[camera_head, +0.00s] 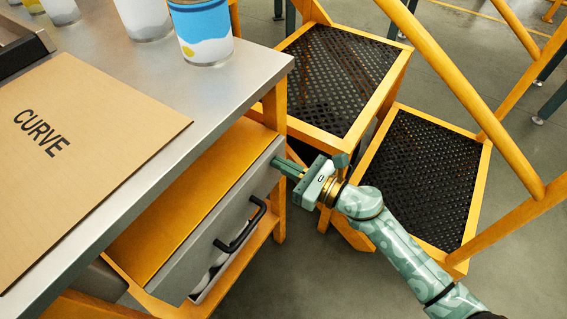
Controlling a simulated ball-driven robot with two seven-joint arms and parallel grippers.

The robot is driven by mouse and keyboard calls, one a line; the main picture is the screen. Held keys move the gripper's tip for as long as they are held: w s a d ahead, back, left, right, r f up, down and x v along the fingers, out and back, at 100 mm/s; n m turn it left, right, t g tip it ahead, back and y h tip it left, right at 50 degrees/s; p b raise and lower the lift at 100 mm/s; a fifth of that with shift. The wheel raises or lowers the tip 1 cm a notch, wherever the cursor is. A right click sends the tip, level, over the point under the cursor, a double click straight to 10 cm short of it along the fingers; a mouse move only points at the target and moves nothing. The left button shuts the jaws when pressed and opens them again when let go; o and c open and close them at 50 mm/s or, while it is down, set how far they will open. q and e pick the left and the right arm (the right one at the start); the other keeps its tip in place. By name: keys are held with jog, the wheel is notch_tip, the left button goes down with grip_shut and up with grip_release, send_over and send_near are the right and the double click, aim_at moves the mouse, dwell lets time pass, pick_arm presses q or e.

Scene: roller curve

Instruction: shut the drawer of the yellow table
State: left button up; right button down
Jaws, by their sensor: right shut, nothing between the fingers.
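The yellow table (276,104) has a grey metal top and stands at the left. Its drawer (228,224) sticks out from under the top, with a grey front and a black bar handle (241,228). A yellow-orange surface shows between the tabletop edge and the drawer front. My right gripper (277,163) comes in from the lower right. It is shut and empty, with its fingertips at the far right end of the drawer front. I cannot tell if they touch it. My left gripper is out of view.
A brown card (130,130) marked CURVE and several cups, one blue and white (203,30), are on the tabletop. Yellow steps with black treads (330,75) and a yellow handrail (470,95) stand right of the table, behind my right arm. Grey floor shows below.

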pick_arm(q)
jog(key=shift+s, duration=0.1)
pick_arm(e)
jog(key=shift+w+a+r, duration=0.15)
jog(key=shift+r, duration=0.2)
pick_arm(q)
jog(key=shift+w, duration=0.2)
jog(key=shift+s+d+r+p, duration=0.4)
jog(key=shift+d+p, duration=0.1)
jog(key=shift+p, duration=0.3)
pick_arm(e)
jog(key=v, duration=1.6)
jog(key=shift+s+d+f, duration=0.25)
jog(key=shift+d+f, duration=0.05)
